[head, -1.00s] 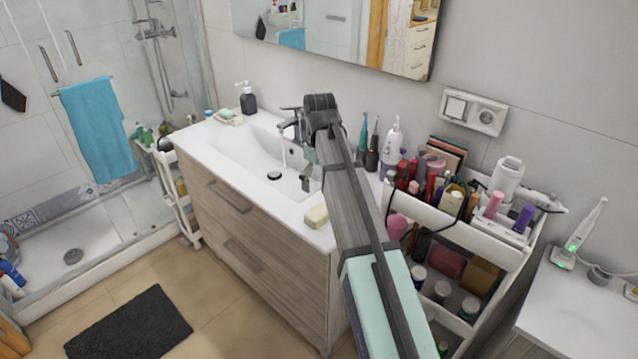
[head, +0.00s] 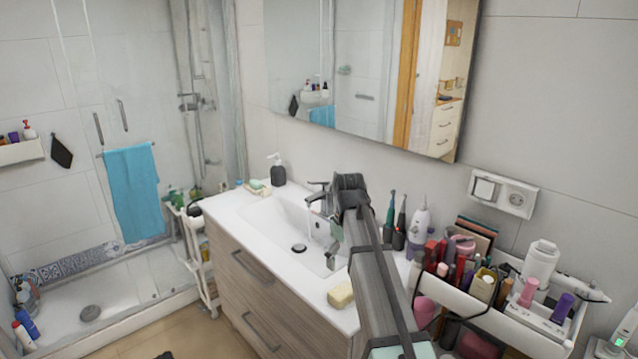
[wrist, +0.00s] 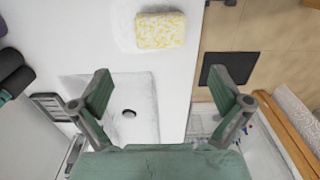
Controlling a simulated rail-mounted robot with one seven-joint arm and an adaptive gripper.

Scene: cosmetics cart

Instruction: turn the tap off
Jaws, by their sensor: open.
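The dark tap (head: 318,194) stands at the back edge of the white basin in the head view, with its lever on top. A thin stream of water (head: 308,220) falls from its spout into the basin. My gripper (head: 333,250) hangs over the right part of the basin, to the right of the stream and apart from the tap. My arm hides part of it. In the wrist view my gripper (wrist: 161,94) is open, with nothing between its fingers.
A yellowish sponge or soap bar (head: 341,294) lies on the counter's front right; it also shows in the wrist view (wrist: 160,30). Toothbrushes (head: 390,213) and an oral irrigator (head: 419,222) stand right of my arm. A full cosmetics cart (head: 500,320) is further right. A mirror (head: 375,80) hangs above.

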